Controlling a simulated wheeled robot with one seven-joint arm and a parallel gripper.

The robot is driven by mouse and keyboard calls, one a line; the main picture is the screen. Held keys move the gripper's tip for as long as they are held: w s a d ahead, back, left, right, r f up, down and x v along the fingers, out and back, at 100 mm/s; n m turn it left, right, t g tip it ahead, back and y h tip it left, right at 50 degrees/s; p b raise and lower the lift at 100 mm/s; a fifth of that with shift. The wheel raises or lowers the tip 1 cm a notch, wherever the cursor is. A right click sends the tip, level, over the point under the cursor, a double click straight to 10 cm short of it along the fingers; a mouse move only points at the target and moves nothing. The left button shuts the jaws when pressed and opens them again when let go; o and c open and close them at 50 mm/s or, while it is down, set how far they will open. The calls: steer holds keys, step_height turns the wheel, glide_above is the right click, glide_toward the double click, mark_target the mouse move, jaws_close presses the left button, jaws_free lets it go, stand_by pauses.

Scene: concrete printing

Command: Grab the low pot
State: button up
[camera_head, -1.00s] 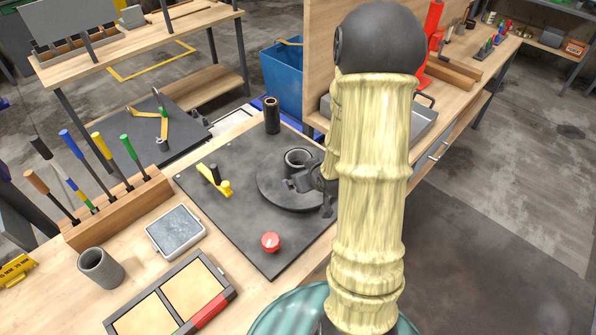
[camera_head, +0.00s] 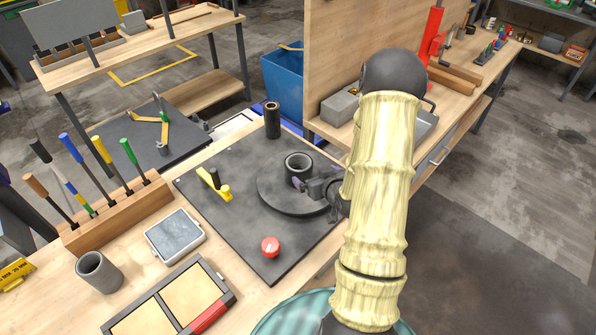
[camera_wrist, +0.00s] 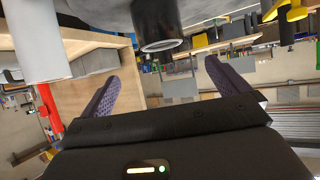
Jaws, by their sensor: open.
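The low pot (camera_head: 298,166), a short grey hollow cylinder, stands upright on the round dark turntable (camera_head: 270,192). My gripper (camera_head: 304,185) is at its near right side, low over the turntable. In the wrist view, which looks upside down, a dark cylinder with a paler rim, apparently the low pot (camera_wrist: 158,22), lies ahead between the two spread fingers of my gripper (camera_wrist: 160,75). The jaws are open and nothing is clasped. The head view does not show whether a finger touches the pot.
A tall black cylinder (camera_head: 272,119) stands behind the turntable. Another grey pot (camera_head: 99,271) stands front left, near a tool rack (camera_head: 120,213). A pale cylinder (camera_wrist: 32,42) shows in the wrist view.

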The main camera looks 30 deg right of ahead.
steer(key=p, duration=0.3)
glide_toward(295, 159)
steer(key=f, duration=0.1)
steer(key=shift+w+a+f, duration=0.1)
steer(key=shift+w, duration=0.2)
steer(key=shift+w, duration=0.1)
steer(key=shift+w, duration=0.25)
steer(key=shift+p+x, duration=1.25)
steer(key=shift+x, duration=1.1)
steer(key=c, duration=1.4)
steer(key=shift+c, duration=0.2)
